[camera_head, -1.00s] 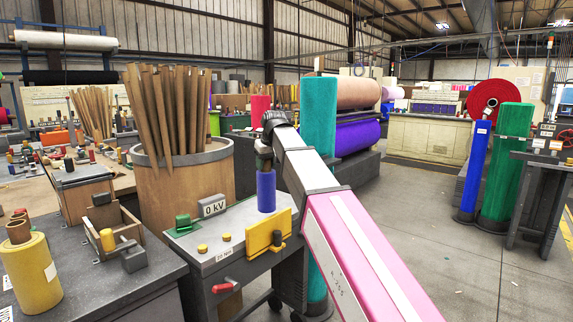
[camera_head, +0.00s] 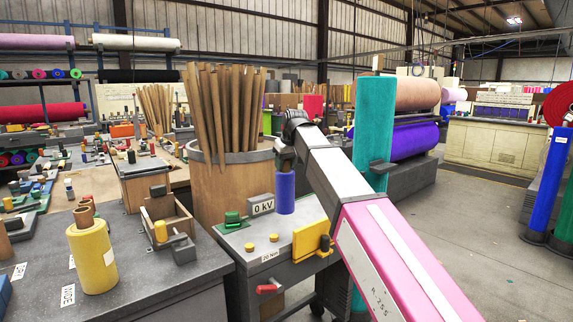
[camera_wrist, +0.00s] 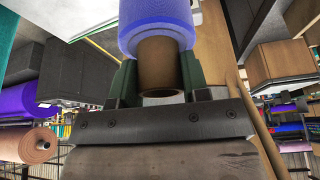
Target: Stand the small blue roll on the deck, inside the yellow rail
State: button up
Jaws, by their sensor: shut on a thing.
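The small blue roll (camera_head: 285,192) hangs upright from my gripper (camera_head: 285,160), in front of the cardboard-tube barrel. In the wrist view, the dark green fingers of my gripper (camera_wrist: 157,80) close on the brown core (camera_wrist: 158,62) that sticks out of the blue roll (camera_wrist: 155,20). The deck (camera_head: 285,226) is a grey cart top. The yellow rail (camera_head: 311,240) stands at its front right edge. The roll shows left of the rail and over the deck's far part in the picture. I cannot tell exactly how high its lower end is above the deck.
The barrel of tubes (camera_head: 228,195) is close behind. A yellow roll (camera_head: 92,255) stands on the left bench. A tall teal roll (camera_head: 375,130) is to the right.

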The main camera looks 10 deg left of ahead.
aim_at(285, 181)
jog(key=shift+f, duration=3.5)
jog(key=o, duration=1.2)
jog(key=v, duration=1.1)
jog(key=shift+f, duration=0.1)
